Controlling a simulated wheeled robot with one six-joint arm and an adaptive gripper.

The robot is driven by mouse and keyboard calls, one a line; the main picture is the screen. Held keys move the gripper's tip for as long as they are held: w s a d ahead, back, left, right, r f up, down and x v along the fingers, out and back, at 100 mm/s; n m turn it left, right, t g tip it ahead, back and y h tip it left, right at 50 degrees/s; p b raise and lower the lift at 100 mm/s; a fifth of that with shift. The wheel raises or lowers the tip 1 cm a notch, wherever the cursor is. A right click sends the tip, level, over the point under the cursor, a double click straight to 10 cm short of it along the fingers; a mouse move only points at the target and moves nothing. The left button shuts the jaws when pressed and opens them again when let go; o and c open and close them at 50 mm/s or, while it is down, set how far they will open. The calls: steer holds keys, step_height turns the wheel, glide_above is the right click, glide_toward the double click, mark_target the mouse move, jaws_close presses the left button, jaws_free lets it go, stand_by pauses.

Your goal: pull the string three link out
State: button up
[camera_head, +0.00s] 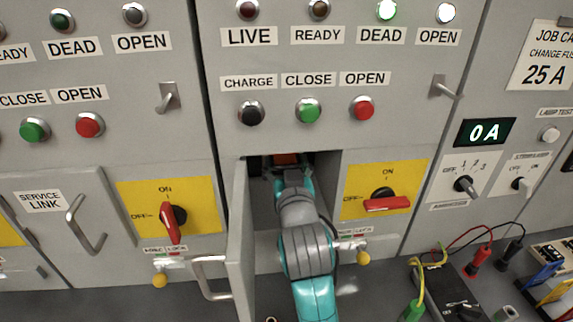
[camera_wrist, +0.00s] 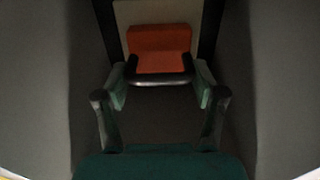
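The link (camera_wrist: 160,48) is an orange block with a black bar handle (camera_wrist: 160,79) across its front, seated at the back of a dark compartment in the wrist view. In the head view only a bit of the orange link (camera_head: 286,158) shows past my arm. My gripper (camera_wrist: 161,86) has its two fingers apart, one on each side of the black handle. A small gap seems to show at each side; contact cannot be made out. In the head view my gripper (camera_head: 281,170) is inside the open compartment, mostly hidden.
The compartment door (camera_head: 240,250) stands open left of my arm, its handle (camera_head: 209,279) outward. Right of the opening, a red rotary switch (camera_head: 387,204) lies horizontal. Above, the DEAD lamp (camera_head: 387,9) and OPEN lamp (camera_head: 446,13) are lit. The meter (camera_head: 485,132) reads 0 A.

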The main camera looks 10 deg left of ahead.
mark_target(287, 168)
jaws_close()
steer(key=v, duration=0.5)
steer(key=shift+s+f, duration=0.1)
steer(key=shift+s, duration=0.05)
steer(key=o, duration=0.6)
jaws_free()
steer(key=shift+s+d, duration=0.1)
steer(key=shift+v, duration=3.75)
